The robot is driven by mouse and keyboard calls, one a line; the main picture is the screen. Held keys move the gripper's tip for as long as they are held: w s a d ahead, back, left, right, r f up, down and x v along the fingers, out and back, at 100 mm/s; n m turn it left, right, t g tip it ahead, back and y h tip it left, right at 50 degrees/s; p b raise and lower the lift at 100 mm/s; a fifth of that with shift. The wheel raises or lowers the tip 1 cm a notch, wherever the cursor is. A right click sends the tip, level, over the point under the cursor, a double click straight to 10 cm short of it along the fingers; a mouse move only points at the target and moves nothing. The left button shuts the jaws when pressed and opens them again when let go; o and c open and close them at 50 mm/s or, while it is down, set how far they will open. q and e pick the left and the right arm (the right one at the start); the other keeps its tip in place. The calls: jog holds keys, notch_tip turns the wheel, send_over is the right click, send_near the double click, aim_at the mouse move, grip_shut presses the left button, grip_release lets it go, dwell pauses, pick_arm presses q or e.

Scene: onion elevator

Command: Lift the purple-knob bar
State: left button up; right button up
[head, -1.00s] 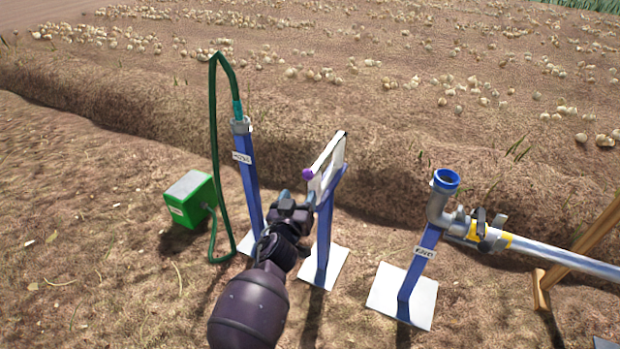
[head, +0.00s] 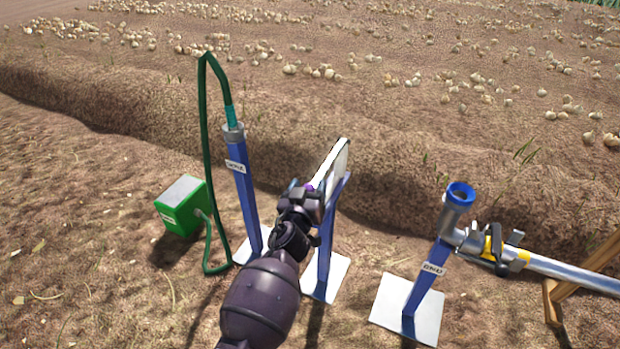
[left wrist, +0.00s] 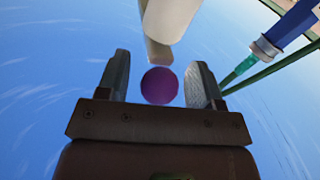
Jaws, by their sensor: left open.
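The purple knob (head: 310,187) shows just past my left gripper (head: 303,192) in the head view, at the near end of a white bar (head: 334,160) on a blue stand (head: 326,235). In the left wrist view the round purple knob (left wrist: 159,86) sits between the two open fingers of my left gripper (left wrist: 162,80), with a gap on each side. The pale bar (left wrist: 165,25) runs away from the knob there. My gripper hides part of the bar and stand in the head view. My right gripper does not show.
On the left stand a blue post (head: 245,190) with a green hose (head: 206,150) and a green box (head: 183,205). On the right, another blue post (head: 425,280) carries a grey pipe elbow (head: 452,222) with a yellow-banded pipe (head: 495,248). Bare soil lies in front.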

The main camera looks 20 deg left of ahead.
pick_arm(q)
jog(key=shift+w+a, duration=0.1)
jog(key=shift+w, duration=0.4)
jog(key=shift+r, duration=0.1)
grip_shut()
